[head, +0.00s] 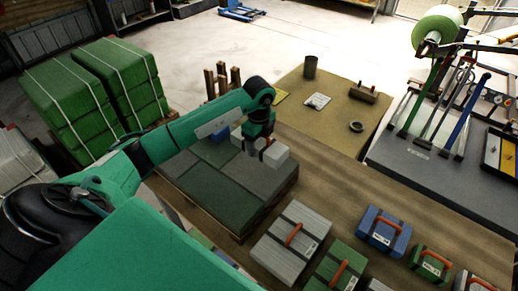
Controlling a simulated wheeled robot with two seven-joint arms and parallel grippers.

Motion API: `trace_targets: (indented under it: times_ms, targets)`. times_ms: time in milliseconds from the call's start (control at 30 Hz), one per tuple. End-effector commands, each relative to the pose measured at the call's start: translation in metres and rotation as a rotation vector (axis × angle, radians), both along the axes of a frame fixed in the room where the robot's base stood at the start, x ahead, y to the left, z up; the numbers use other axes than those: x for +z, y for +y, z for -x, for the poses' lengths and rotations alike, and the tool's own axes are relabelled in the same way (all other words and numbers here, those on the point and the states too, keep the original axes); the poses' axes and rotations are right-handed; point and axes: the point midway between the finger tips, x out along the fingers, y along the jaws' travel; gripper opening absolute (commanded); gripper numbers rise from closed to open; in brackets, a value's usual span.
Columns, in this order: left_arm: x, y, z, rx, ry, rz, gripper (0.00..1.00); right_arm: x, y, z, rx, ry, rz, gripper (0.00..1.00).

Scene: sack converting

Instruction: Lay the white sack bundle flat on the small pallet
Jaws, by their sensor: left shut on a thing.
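My left gripper (258,147) reaches in from the left and points down over the small pallet (241,238). It is shut on a white sack bundle (277,159), at the orange strap on its top. The bundle is over the far right part of the pallet's load and looks about level. The gripper hides part of it, and I cannot tell whether its underside touches what is below. Flat dark green and grey bundles (222,195) cover the pallet top. Blue and white pieces (220,134) show partly behind my arm. My right gripper is not in view.
Strapped bundles with orange handles, grey (287,248), blue (384,230) and green (340,268), lie on the brown bench (345,190) at front right. Tall green stacks (65,95) stand at left. A tool table (415,165) with a green roll (437,27) is at right.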

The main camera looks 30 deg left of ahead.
Motion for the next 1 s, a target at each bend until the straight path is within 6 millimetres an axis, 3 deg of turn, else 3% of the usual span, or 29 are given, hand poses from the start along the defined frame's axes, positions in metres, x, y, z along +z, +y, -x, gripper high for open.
trace_targets:
  times_ms: [400,800,833,933,1000]
  targets:
    - [-0.046,0.0,0.0,0.0,0.001,0.0,0.39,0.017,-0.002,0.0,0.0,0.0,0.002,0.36]
    - [-0.053,0.0,0.0,0.0,-0.001,0.0,0.39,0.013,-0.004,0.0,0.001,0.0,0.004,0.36]
    - [-0.053,0.0,0.0,0.0,-0.001,0.0,0.69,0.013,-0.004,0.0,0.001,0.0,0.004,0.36]
    - [-0.052,0.0,0.0,0.0,-0.001,0.0,0.87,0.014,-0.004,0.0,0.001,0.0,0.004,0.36]
    - [-0.052,0.0,0.0,0.0,0.0,0.0,0.87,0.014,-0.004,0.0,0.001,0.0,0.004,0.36]
